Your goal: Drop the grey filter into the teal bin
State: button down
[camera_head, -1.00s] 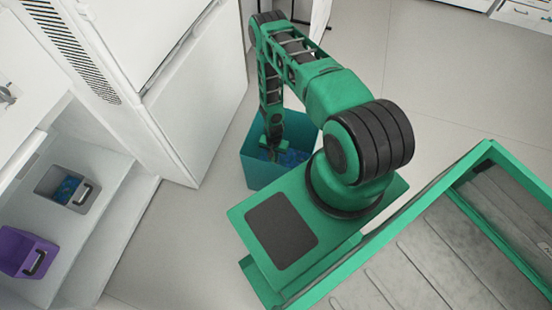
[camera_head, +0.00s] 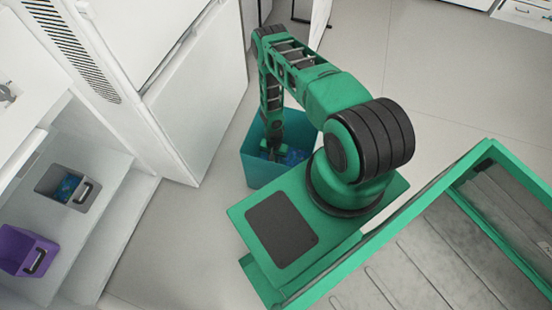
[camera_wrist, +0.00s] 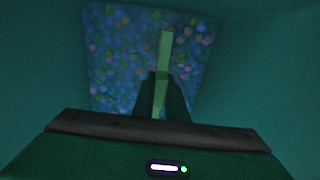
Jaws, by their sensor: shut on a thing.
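The teal bin (camera_head: 258,172) stands on the floor behind my base. In the head view my gripper (camera_head: 272,153) reaches down inside it, partly hidden by its walls. In the wrist view my gripper (camera_wrist: 163,90) is shut on a thin, straight, pale slab, which I take to be the grey filter (camera_wrist: 164,52). It looks greenish in the dim bin light, so its true colour is unclear. The slab points away from the fingers toward the speckled, mostly blue contents (camera_wrist: 115,50) of the bin. I cannot tell whether it touches them.
A white cabinet (camera_head: 195,110) stands just left of the bin. A grey box (camera_head: 52,183) with a handle and blue contents and a purple box (camera_head: 22,250) sit on a low shelf at left. My green-framed deck fills the lower right. Open floor (camera_head: 350,60) lies behind the bin.

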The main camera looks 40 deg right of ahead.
jog(key=c, duration=1.8)
grip_release()
jog(key=shift+o, duration=0.2)
